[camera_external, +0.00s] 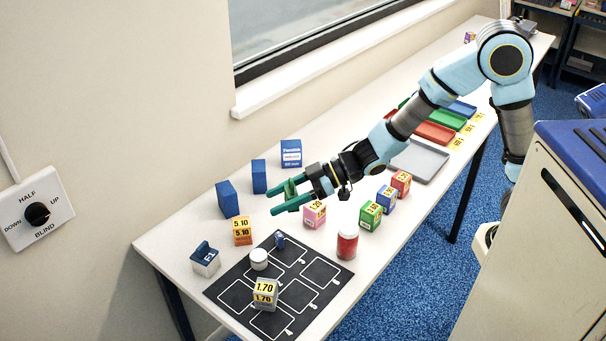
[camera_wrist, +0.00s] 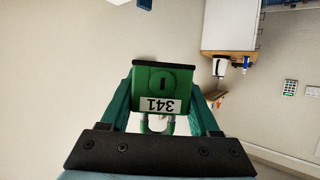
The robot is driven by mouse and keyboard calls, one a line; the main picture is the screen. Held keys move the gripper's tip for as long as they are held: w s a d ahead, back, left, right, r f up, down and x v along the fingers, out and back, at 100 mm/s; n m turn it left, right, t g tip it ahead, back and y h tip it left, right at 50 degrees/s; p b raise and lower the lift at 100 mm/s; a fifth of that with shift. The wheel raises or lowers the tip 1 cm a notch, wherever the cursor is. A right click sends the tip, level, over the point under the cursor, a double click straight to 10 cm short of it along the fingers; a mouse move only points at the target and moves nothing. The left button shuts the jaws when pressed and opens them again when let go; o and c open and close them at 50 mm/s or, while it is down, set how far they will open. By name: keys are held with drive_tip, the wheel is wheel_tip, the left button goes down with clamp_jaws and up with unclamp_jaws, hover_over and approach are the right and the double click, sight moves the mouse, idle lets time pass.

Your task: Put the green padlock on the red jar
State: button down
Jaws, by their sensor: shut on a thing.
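The green padlock (camera_wrist: 162,85) is between the two green fingers of my gripper (camera_wrist: 165,100) in the wrist view, with a white "341" label that reads upside down. In the external view my gripper (camera_external: 275,201) is shut on the padlock (camera_external: 291,188) and points left above the table. The padlock is partly hidden there by the fingers. The red jar (camera_external: 347,246), with a white lid, stands upright on the table to the lower right of my gripper, beside the black mat's right edge. The padlock is apart from the jar.
A black mat (camera_external: 232,296) carries a white round tub (camera_external: 259,259) and a "1.70" box (camera_external: 265,293). Pink (camera_external: 314,214), green (camera_external: 370,215), blue and red boxes stand near the jar. Blue boxes (camera_external: 227,199) stand at the back. A grey tray (camera_external: 420,160) lies behind.

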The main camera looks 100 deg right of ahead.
drive_tip(key=shift+s+d+r+n+y, duration=0.1)
drive_tip(key=shift+s+r+n+y, duration=0.15)
drive_tip(key=shift+s+n+y, duration=0.2)
drive_tip(key=n+g+y+p, duration=0.3)
drive_tip(key=n+g+y, duration=0.1)
drive_tip(key=n+y, duration=0.3)
hover_over(343, 237)
wheel_tip(343, 237, down, 8)
drive_tip(key=shift+r, duration=0.1)
drive_tip(key=shift+f+p, duration=0.3)
drive_tip(key=shift+f, duration=2.3)
drive_tip(key=shift+f, duration=0.15)
drive_tip(key=shift+c, duration=0.6)
unclamp_jaws()
